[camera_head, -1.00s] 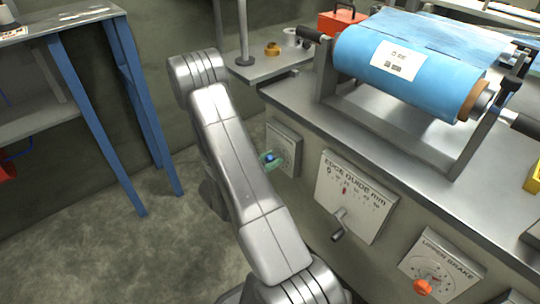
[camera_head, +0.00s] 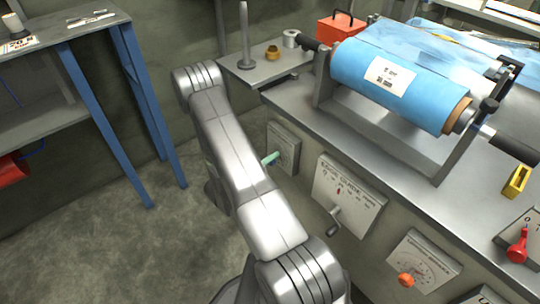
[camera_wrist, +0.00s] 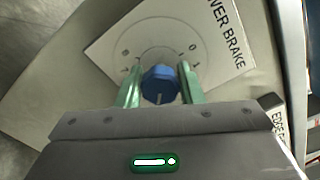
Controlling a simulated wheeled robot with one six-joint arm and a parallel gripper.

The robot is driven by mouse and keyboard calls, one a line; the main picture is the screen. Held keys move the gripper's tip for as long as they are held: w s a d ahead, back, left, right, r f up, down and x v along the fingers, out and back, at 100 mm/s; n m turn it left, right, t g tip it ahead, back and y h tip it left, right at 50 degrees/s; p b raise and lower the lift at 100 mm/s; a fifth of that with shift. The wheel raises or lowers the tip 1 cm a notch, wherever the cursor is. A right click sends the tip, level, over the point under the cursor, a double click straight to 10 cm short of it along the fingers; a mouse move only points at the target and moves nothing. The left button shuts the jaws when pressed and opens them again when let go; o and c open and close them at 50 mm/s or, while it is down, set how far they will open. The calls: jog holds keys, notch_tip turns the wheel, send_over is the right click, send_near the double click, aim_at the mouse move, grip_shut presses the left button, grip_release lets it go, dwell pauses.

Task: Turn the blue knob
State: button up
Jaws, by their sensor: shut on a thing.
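The blue knob (camera_wrist: 160,85) sits on a pale dial plate (camera_wrist: 110,47) marked "...WER BRAKE" in the wrist view. My gripper (camera_wrist: 160,88) has its two green fingers on either side of the knob, shut on it. A light pointer line shows on the knob's near side. In the head view the same plate (camera_head: 287,143) is on the machine's front face, and a green finger of my gripper (camera_head: 270,159) reaches to it. The knob itself is hidden there by my gripper.
To the right on the machine front are the edge guide plate with a crank (camera_head: 335,222) and another dial with an orange knob (camera_head: 406,280). A blue film roll (camera_head: 400,85) lies above. A blue-legged table (camera_head: 88,115) stands left, with open floor between.

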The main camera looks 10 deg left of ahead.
jog(key=n+p, duration=0.2)
jog(key=n, duration=0.3)
jog(key=shift+n, duration=0.3)
jog(key=n+p, duration=0.2)
jog(key=n, duration=0.3)
jog(key=shift+f, duration=0.15)
jog(key=shift+n, duration=0.3)
jog(key=o, duration=1)
jog(key=shift+c, duration=0.2)
jog(key=shift+s+a, duration=0.1)
jog(key=p+v, duration=0.1)
jog(key=v, duration=1.2)
jog(key=shift+s+a, duration=0.2)
jog(key=shift+s, duration=0.05)
